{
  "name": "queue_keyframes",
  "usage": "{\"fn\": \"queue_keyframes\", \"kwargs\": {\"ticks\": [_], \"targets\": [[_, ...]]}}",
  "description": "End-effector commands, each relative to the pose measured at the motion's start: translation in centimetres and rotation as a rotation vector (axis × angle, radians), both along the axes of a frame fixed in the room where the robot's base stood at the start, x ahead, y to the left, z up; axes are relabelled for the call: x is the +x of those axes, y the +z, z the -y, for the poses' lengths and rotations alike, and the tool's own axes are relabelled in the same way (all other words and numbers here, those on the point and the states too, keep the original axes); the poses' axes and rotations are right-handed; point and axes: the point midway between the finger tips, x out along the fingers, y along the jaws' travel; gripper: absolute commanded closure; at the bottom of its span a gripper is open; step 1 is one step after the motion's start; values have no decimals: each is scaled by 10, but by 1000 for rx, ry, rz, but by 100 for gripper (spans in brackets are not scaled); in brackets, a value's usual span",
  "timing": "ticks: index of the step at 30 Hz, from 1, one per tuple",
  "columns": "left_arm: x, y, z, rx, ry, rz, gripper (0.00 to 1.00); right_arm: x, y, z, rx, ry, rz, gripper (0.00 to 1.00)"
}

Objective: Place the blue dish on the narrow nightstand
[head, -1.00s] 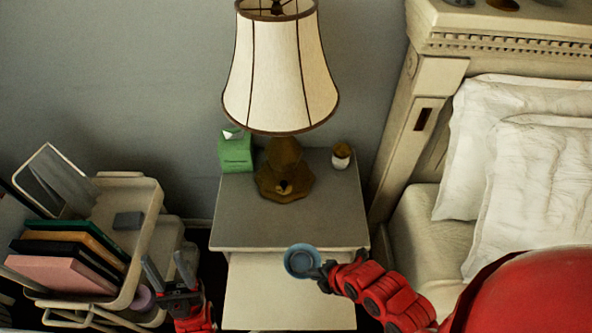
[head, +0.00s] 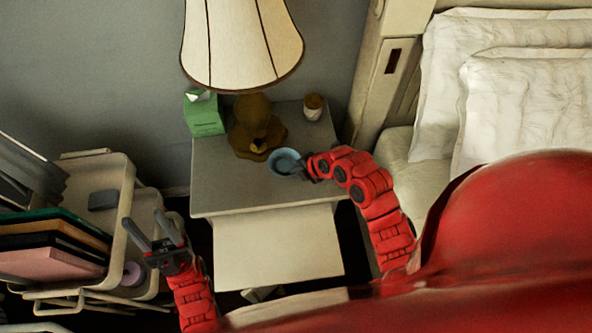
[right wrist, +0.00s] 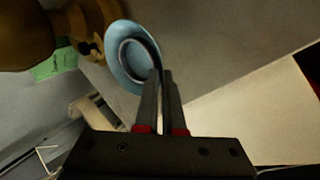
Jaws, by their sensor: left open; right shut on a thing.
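The blue dish (head: 283,162) is over the front part of the grey top of the nightstand (head: 225,190), in front of the lamp base. My right gripper (head: 302,170) is shut on the dish's rim from the right. In the right wrist view the dish (right wrist: 128,55) is at the tips of the two dark fingers (right wrist: 162,80), close to the lamp base. I cannot tell whether the dish touches the top. My left gripper (head: 153,228) is open and empty, left of the nightstand and beside the cart.
The lamp (head: 245,45) stands on the nightstand, with a green tissue box (head: 204,114) to its left and a small pot (head: 313,106) at the back right. A cart (head: 120,190) with books is at left. The bed (head: 520,100) is at right.

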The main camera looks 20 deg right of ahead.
Motion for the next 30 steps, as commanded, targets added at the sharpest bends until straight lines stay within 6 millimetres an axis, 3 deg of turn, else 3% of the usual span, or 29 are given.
{"fn": "queue_keyframes", "kwargs": {"ticks": [7, 15, 29, 30], "targets": [[0, 6, 0, 0, 0, 0, 50, 18, 1, 4, 1, 0, 4, 100], [0, 22, 0, 0, 0, 0, 50, 15, -33, 4, 2, 0, -3, 100], [0, 15, 0, 0, 0, 0, 50, 16, -41, 4, 0, 0, 2, 100], [0, 16, 0, 0, 0, 0, 50, 16, -40, 4, -1, 0, 2, 93]]}}
